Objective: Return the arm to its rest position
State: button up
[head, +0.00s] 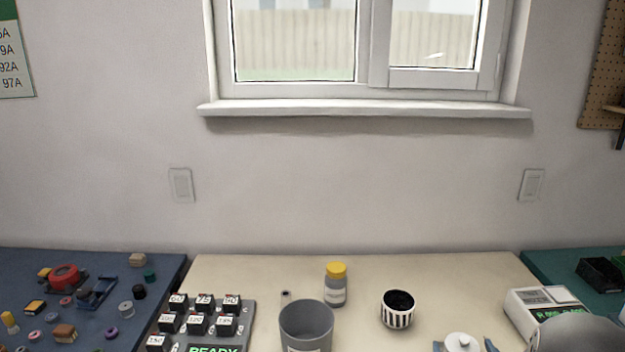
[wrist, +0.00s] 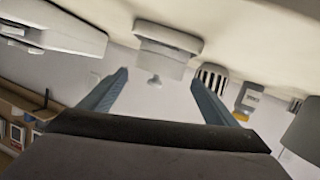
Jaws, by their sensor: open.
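My gripper (wrist: 158,76) is open in the wrist view, its two blue-grey fingers spread apart with nothing visibly held between them. A white piece with a small knob (wrist: 155,79) shows beyond and between the fingers; whether it is touched I cannot tell. The rest of my gripper is out of that frame or hidden.
A black-and-white striped cup (head: 397,317), yellow-capped bottle (head: 336,292) and grey cup (head: 306,325) stand on the beige bench (head: 440,272). A keypad device (head: 245,318) is left, a white display device (head: 540,305) right. Small parts cover the blue mat (head: 155,270).

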jog(key=shift+s+g+p, duration=0.2)
jog(key=shift+g+p, duration=0.15)
jog(key=shift+g, duration=0.65)
jog(key=shift+s+a+f+g+p, duration=0.15)
jog(key=shift+s+a+g+p, duration=0.25)
jog(key=shift+s+g, duration=0.4)
jog(key=s+a+g, duration=0.2)
jog(key=s+a+g+y+p, duration=0.1)
jog(key=s+a+g, duration=0.1)
jog(key=a, duration=0.1)
jog(key=s+a+f+g+y+b, duration=0.1)
jog(key=s+a+f+g+b, duration=0.15)
jog(key=s+a, duration=0.5)
jog(key=s+a+f+g+y+b, duration=0.1)
jog(key=s+a+f+g+b, duration=0.2)
jog(key=s+a, duration=0.4)
notch_tip(320, 180, up, 17)
jog(key=s+d+g+p, duration=0.1)
jog(key=p, duration=1.7)
jog(key=shift+s+d+n, duration=0.25)
jog(key=shift+s+n, duration=0.05)
